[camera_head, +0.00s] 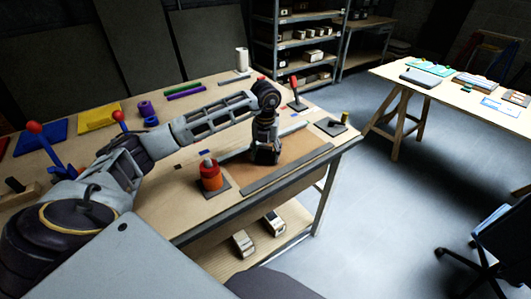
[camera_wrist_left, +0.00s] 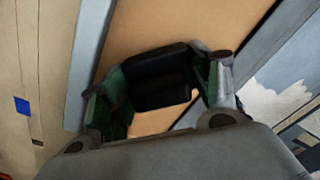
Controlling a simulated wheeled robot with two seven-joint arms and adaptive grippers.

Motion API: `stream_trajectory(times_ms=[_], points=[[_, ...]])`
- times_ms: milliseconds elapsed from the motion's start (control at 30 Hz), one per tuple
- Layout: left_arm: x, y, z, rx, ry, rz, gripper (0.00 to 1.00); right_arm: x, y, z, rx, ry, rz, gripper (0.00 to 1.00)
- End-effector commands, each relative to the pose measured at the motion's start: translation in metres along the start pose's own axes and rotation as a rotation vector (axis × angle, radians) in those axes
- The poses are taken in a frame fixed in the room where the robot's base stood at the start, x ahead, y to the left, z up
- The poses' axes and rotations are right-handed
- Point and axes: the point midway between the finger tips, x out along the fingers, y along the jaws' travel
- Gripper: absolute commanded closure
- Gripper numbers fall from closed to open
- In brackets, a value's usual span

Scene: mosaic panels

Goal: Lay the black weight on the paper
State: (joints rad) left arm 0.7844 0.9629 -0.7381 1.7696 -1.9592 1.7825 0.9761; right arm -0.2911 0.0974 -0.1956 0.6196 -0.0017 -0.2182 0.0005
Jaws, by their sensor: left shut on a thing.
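My left gripper (camera_head: 264,158) is over the brown paper (camera_head: 295,148) on the workbench, pointing down. In the left wrist view, the gripper (camera_wrist_left: 163,88) is shut on the black weight (camera_wrist_left: 160,62), a dark block between its two fingers. The brown paper (camera_wrist_left: 190,22) shows behind the weight. In the head view the weight is hard to tell from the dark gripper. I cannot tell whether the weight touches the paper. My right gripper is not in view.
Grey bars (camera_head: 288,170) lie along the paper's edges. An orange-red cylinder (camera_head: 210,177) on a dark base stands left of the paper. A black base with a yellow-topped post (camera_head: 334,126) is near the right corner. Blue (camera_head: 40,137) and yellow (camera_head: 98,117) panels lie at the left.

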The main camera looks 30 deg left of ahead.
Motion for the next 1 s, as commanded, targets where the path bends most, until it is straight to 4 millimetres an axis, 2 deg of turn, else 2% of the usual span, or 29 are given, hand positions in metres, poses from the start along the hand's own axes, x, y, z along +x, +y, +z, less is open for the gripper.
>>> stream_trajectory(times_ms=[300, 333, 467, 500, 1000], points=[[0.0007, -0.0003, 0.0007, 0.0, -0.003, -0.002, 0.92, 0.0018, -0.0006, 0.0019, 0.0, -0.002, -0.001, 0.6], [0.0021, -0.0001, 0.0001, 0.0, 0.0, 0.0, 0.35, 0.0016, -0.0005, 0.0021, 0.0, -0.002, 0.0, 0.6], [0.0017, 0.0, 0.0001, 0.0, -0.001, 0.0, 0.19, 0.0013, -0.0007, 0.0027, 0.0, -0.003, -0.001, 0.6], [0.0016, 0.0, 0.0001, 0.0, -0.001, 0.0, 0.16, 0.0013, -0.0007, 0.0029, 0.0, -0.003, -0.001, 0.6], [-0.0016, -0.0001, 0.0002, 0.0, -0.001, 0.0, 0.16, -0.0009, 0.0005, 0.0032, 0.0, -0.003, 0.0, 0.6]])
